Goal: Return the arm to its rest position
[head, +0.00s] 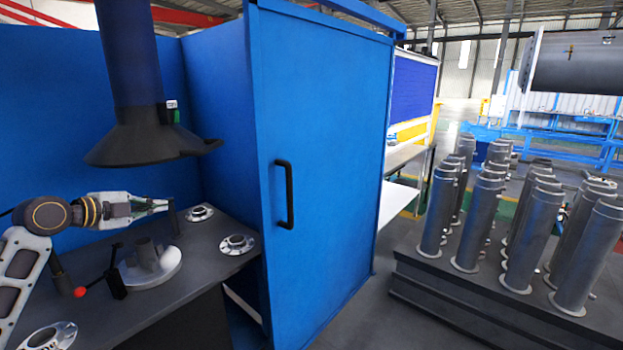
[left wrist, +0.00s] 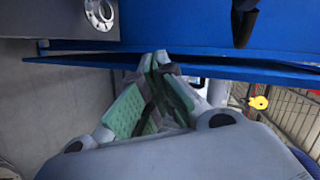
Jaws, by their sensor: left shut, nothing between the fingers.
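My left arm comes in from the left in the head view, over the dark workbench (head: 190,278). Its gripper (head: 166,204) points right, above the bench and behind the round fixture. In the left wrist view the green-padded fingers (left wrist: 154,62) are together, with nothing between them. My right gripper is in neither view.
A light round fixture (head: 163,272) and a red-knobbed clamp (head: 116,284) stand on the bench. Flanges (head: 237,244) lie around them. A dark extraction hood (head: 140,142) hangs above. A blue door (head: 330,180) stands to the right; grey flanged pipes (head: 530,240) stand beyond.

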